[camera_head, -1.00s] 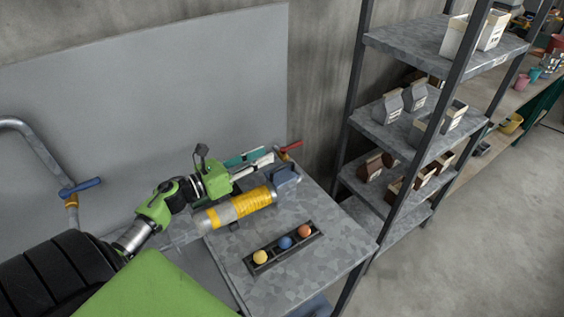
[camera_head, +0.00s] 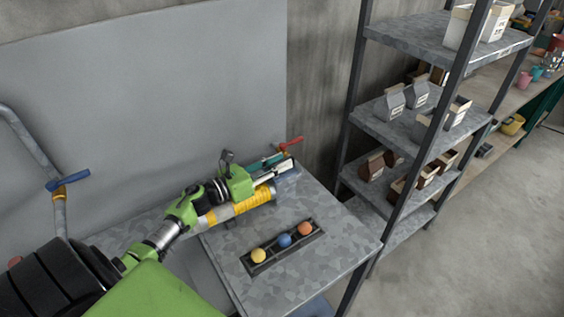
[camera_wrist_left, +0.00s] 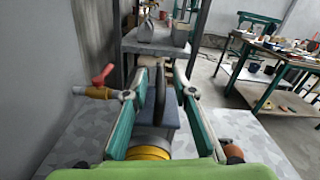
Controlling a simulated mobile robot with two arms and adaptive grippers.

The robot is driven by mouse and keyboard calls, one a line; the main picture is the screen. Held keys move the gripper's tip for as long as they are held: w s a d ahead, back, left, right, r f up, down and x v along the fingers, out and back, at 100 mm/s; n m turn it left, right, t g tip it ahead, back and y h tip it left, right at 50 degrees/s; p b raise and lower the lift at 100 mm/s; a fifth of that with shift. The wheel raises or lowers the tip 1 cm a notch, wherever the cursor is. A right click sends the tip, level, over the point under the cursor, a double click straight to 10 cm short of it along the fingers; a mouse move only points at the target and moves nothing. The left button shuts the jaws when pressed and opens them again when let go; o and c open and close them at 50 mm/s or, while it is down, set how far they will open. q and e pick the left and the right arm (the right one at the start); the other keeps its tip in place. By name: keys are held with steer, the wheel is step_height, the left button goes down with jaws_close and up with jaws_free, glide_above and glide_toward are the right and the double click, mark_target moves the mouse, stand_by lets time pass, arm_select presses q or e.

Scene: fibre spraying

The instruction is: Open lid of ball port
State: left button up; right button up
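The ball port is a grey tube wrapped in yellow (camera_head: 252,199), lying along the back of the metal table. Its blue-grey lid (camera_head: 287,178) is at the tube's right end, partly hidden by my gripper in the head view. My left gripper (camera_head: 276,170) is above that end of the tube, its fingers pointing right. In the left wrist view the gripper (camera_wrist_left: 160,92) has its two green fingers apart, one on each side of the lid (camera_wrist_left: 169,105). Whether either finger touches the lid is unclear. My right gripper is not in view.
A red-handled valve (camera_head: 291,144) stands close behind the fingers. Yellow (camera_head: 258,255), blue (camera_head: 284,240) and orange (camera_head: 305,228) balls sit in a dark slot in the table (camera_head: 330,262). A blue-handled valve (camera_head: 68,184) is at left. A shelf rack (camera_head: 400,128) stands at right.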

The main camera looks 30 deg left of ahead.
arm_select(q)
steer(key=shift+w+d, duration=0.2)
steer(key=shift+w, duration=0.25)
jaws_close()
steer(key=shift+r, duration=0.15)
steer(key=n, duration=0.2)
steer(key=a+n, duration=0.1)
steer(key=shift+w+r, duration=0.25)
steer(key=shift+r, duration=0.15)
steer(key=n, duration=0.1)
steer(key=a+n, duration=0.1)
steer(key=n+b, duration=0.1)
steer(key=shift+w+a+r+n, duration=0.3)
steer(key=shift+a+r, duration=0.05)
steer(key=shift+w+a+f+n+b, duration=0.1)
steer(key=shift+w+a+n+b, duration=0.2)
steer(key=shift+a+n, duration=0.75)
steer(key=shift+w+a+f+n+b, duration=0.1)
steer(key=shift+w+a+n+b, duration=0.2)
steer(key=shift+n, duration=1.45)
steer(key=shift+w+a+n+b, duration=0.25)
steer(key=shift+a+n, duration=0.4)
steer(key=shift+n, duration=0.75)
